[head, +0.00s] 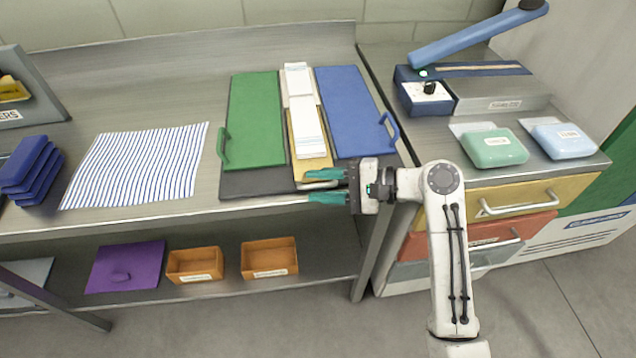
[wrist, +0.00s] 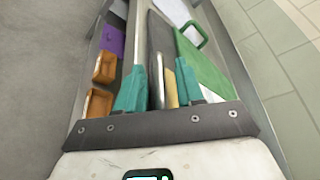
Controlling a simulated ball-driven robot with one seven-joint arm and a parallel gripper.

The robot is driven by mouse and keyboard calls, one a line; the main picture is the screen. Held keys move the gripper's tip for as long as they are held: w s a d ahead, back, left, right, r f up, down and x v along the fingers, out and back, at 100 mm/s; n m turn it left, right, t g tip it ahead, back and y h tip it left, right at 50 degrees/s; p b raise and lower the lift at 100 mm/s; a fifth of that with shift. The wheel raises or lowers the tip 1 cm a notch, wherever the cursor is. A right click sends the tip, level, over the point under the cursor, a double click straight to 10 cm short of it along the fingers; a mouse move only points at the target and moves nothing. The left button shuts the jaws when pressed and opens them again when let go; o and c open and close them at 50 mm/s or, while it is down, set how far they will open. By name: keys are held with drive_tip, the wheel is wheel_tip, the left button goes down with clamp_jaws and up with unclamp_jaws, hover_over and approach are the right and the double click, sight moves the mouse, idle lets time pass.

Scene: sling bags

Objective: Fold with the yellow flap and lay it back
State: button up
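The folding board lies on the steel bench with a green flap (head: 255,120) at left, a blue flap (head: 355,112) at right and a dark base (head: 255,184) at the front. The narrow yellow flap (head: 313,166) lies between them; its front end shows. White folded fabric (head: 310,132) with pale stripes covers its middle. My gripper (head: 314,186) is open and empty at the board's front edge, pointing left, with one teal finger by the yellow flap's front end. In the wrist view, yellow (wrist: 171,88) shows between the spread fingers; contact cannot be told.
A striped cloth (head: 140,165) lies left of the board, with blue folded bags (head: 30,165) further left. Orange bins (head: 270,258) and a purple piece (head: 125,268) sit on the lower shelf. A sealer (head: 480,90) and green and blue packs stand right.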

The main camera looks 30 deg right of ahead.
drive_tip(key=shift+w+a+f, duration=0.1)
drive_tip(key=shift+w+a, duration=0.15)
drive_tip(key=shift+a, duration=0.15)
clamp_jaws()
idle(0.4)
